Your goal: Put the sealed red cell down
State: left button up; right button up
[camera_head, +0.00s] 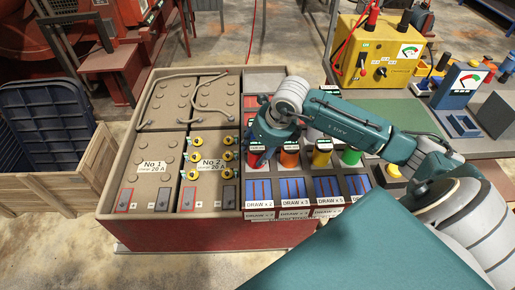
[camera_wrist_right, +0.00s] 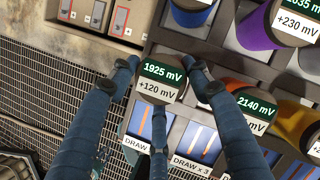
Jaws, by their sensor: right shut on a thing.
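My right gripper (camera_head: 259,142) is over the left end of the front row of coloured cells and is shut on the red cell (camera_head: 256,160). In the right wrist view the gripper (camera_wrist_right: 167,88) has fingers on both sides of a cell top (camera_wrist_right: 158,82) reading 1925 mV and +120 mV. The red cell looks upright at the DRAW x 2 column. I cannot tell whether its base touches the slot floor. Its sides are mostly hidden by the fingers and the label. My left gripper is not in view.
An orange cell (camera_head: 290,156), a yellow cell (camera_head: 322,155) and a green cell (camera_head: 351,156) stand close to the right. The battery case (camera_head: 183,157) is to the left. A yellow meter box (camera_head: 372,75) stands behind right.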

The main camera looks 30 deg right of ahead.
jog(key=shift+w+f, duration=0.1)
jog(key=o, duration=1.7)
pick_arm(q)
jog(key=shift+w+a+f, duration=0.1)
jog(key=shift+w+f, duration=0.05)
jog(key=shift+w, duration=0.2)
pick_arm(e)
jog(key=shift+d+r, duration=0.1)
jog(key=shift+r, duration=0.3)
pick_arm(q)
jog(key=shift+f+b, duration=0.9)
jog(key=shift+b, duration=0.15)
pick_arm(e)
jog(key=a+v, duration=0.1)
jog(key=v, duration=1)
jog(key=shift+s+d+r, duration=0.2)
jog(key=shift+s+d, duration=0.1)
jog(key=shift+d, duration=0.15)
